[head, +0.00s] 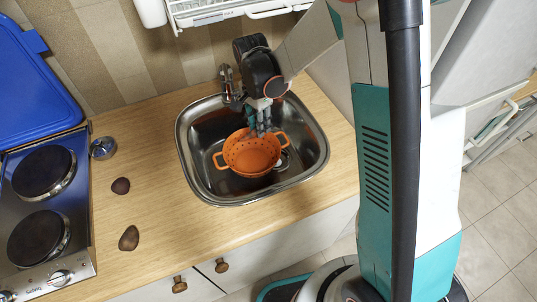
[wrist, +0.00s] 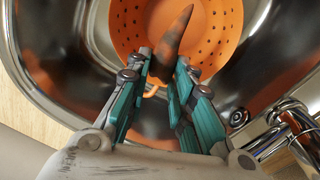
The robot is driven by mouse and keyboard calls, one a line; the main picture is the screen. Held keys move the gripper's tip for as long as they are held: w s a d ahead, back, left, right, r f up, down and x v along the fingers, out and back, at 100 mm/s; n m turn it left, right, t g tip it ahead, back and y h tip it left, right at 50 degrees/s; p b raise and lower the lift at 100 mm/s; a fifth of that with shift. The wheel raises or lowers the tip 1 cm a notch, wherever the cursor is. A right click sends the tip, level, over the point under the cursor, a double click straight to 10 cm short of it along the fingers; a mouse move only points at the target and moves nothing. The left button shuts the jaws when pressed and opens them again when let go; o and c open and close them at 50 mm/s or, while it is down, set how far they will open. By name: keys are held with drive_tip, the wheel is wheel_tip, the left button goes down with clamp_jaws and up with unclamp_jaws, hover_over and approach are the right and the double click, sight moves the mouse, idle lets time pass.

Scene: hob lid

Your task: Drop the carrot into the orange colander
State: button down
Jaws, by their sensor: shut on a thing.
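The orange colander (head: 252,158) stands in the steel sink, with a handle on each side. In the wrist view its holed wall (wrist: 228,25) fills the top middle. My gripper (wrist: 163,68) is shut on the carrot (wrist: 176,34), a dark brownish-orange tapered thing whose pointed end sticks out past the fingertips over the colander. In the head view my gripper (head: 260,128) is at the colander's back rim, pointing down. The carrot cannot be made out there. Its thick end is partly hidden between the fingers in the wrist view.
The sink (head: 190,150) has a tap (head: 229,88) behind it, close to my gripper. Two dark brown lumps (head: 121,186) (head: 129,238) and a small metal pot (head: 103,148) stand on the wooden counter. A hob (head: 40,215) and blue lid (head: 35,85) are at left.

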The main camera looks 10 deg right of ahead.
drive_tip(key=shift+d+f, duration=0.25)
drive_tip(key=shift+f, duration=0.1)
wheel_tip(320, 180, down, 6)
drive_tip(key=b, duration=0.3)
drive_tip(key=shift+r+b, duration=0.15)
drive_tip(key=shift+b, duration=0.2)
drive_tip(key=c, duration=1.3)
unclamp_jaws()
drive_tip(key=shift+r, duration=0.1)
drive_tip(key=r, duration=0.7)
drive_tip(key=shift+w+a+r, duration=0.2)
drive_tip(key=shift+w, duration=0.15)
